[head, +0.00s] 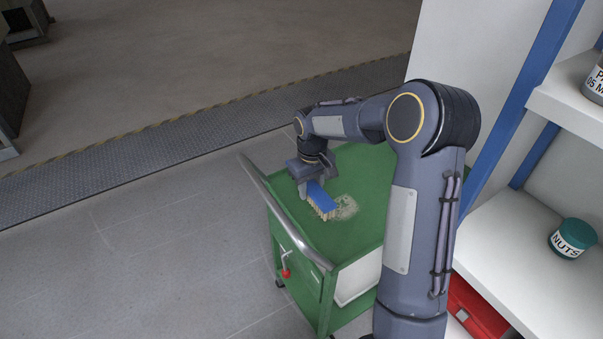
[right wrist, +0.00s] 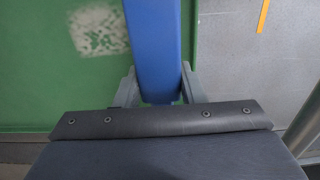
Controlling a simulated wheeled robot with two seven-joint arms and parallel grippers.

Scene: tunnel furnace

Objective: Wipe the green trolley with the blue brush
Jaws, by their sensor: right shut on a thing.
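The green trolley (head: 365,172) stands in front of me, with a grey push handle along its left edge. A pale speckled dirt patch (head: 345,207) lies on its top; the patch also shows in the right wrist view (right wrist: 100,30). My right gripper (head: 314,188) is shut on the blue brush (head: 321,199), which has pale bristles pointing down at the trolley top, just left of the patch. In the right wrist view the blue brush (right wrist: 153,45) sits between the two fingers. I cannot tell whether the bristles touch the surface. My left gripper is not in view.
A white shelf with blue posts (head: 525,80) stands at the right, holding a teal jar marked NUTS (head: 572,239), a grey can (head: 596,82) and a red box (head: 473,309). Grey floor (head: 150,255) is clear at the left.

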